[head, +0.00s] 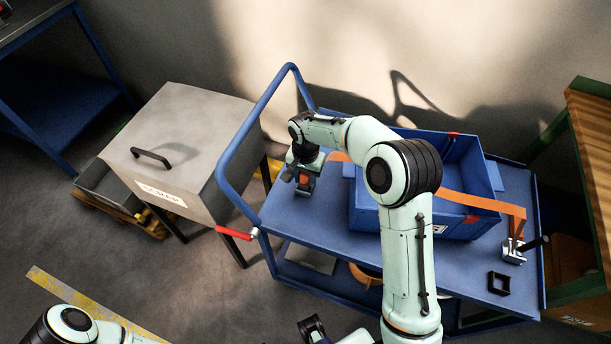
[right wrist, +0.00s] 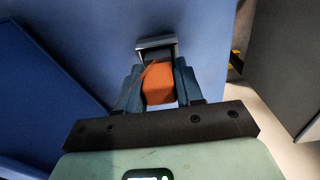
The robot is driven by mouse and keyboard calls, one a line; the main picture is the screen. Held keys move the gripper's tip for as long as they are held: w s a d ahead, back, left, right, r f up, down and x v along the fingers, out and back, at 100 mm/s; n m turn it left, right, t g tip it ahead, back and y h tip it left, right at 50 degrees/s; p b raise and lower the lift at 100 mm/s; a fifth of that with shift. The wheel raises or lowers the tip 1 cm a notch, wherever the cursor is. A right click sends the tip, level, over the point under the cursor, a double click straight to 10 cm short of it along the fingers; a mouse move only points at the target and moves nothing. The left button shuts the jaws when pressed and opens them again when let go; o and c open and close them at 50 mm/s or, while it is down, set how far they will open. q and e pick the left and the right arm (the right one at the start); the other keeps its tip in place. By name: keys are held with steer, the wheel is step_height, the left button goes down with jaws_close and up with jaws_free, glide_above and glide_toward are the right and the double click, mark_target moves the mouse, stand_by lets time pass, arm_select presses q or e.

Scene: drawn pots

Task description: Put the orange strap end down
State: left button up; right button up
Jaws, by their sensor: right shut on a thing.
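The orange strap (head: 480,201) runs across the blue crate (head: 462,172). At the right it drops to a metal ratchet (head: 513,250) on the cart top. Its other end passes behind my right arm to my right gripper (head: 303,183). That gripper is shut on the orange strap end (right wrist: 158,84), over the left part of the blue cart (head: 330,212). A grey metal piece (right wrist: 156,46) shows just beyond the fingertips in the right wrist view. I cannot tell whether it touches the cart.
A small black square frame (head: 499,283) lies at the cart's front right. A wooden bench (head: 594,150) stands at the right.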

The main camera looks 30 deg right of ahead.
steer(key=o, duration=1.1)
steer(key=shift+f, duration=0.1)
steer(key=shift+o, duration=0.2)
step_height(320, 180, up, 12)
steer(key=p, duration=0.1)
steer(key=shift+r, duration=0.2)
steer(key=shift+f, duration=0.1)
